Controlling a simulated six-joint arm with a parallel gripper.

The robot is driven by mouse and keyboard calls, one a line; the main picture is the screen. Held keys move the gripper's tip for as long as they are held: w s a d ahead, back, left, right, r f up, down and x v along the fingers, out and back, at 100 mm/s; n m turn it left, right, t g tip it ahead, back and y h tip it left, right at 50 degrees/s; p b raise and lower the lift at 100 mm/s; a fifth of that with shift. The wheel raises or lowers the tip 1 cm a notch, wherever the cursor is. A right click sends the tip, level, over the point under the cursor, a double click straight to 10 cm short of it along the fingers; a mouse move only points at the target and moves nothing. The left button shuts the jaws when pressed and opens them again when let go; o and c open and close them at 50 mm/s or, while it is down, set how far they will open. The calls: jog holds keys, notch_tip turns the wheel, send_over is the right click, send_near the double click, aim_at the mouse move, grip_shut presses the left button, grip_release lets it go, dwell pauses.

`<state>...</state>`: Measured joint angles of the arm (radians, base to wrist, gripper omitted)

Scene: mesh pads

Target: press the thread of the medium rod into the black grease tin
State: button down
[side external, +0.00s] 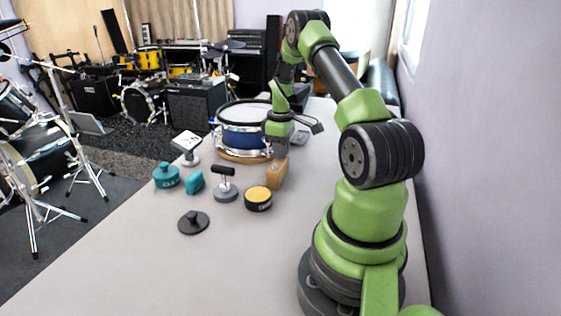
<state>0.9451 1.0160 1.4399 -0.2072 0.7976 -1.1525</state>
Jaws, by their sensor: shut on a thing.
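The black grease tin (258,199) stands open on the table, with yellow grease filling its top. My gripper (277,156) points down just behind and to the right of the tin, directly above a tan wooden block (275,174). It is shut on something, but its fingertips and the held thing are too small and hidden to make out. I cannot pick out the medium rod or its thread. I cannot tell whether the gripper touches the block. The gripper is apart from the tin.
A blue drum (243,128) stands close behind my gripper. Left of the tin are a grey-based T-handled tool (225,185), a teal block (195,182), a teal knobbed piece (166,176), a black knobbed disc (193,222) and a small stand (187,146). The front table is clear.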

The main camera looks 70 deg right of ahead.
jog(key=shift+r, duration=3.2)
notch_tip(320, 180, up, 11)
jog(key=w+a, duration=0.4)
jog(key=a, duration=0.5)
jog(key=w+a, duration=0.3)
jog(key=a, duration=0.5)
jog(key=s+a, duration=0.2)
jog(key=a, duration=1.2)
notch_tip(320, 180, down, 5)
jog(key=shift+d+f, duration=0.1)
jog(key=shift+d, duration=0.05)
jog(key=shift+d, duration=0.1)
